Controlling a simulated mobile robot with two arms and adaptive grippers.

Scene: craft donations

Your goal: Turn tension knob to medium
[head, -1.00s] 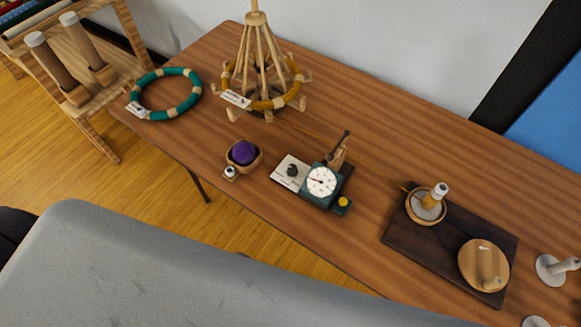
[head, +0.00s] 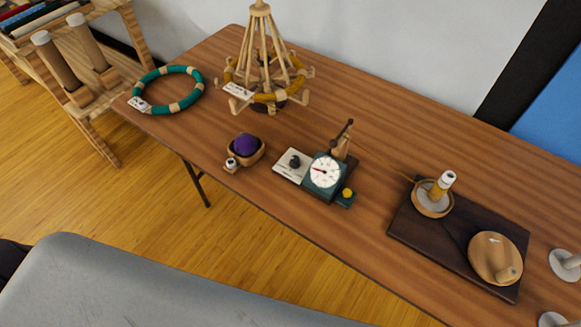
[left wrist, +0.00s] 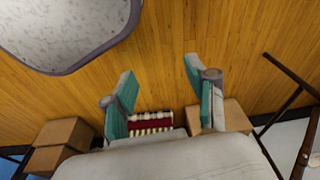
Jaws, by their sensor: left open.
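The tension device stands near the front edge of the wooden table in the head view. It has a dark teal body with a round white dial (head: 325,171) and a red needle. A black tension knob (head: 295,161) sits on the pale labelled plate (head: 287,170) to the dial's left. The knob's exact setting is too small to read. A yellow button (head: 347,193) is at the device's right corner. My left gripper (left wrist: 156,92) shows only in the left wrist view, open and empty, over the floor and apart from the device. My right gripper is not seen.
A wooden yarn swift (head: 262,75), a teal and tan ring (head: 150,106) and a bowl with a purple ball (head: 245,149) stand on the table (head: 405,140). A dark board (head: 425,240) with a winder is at right.

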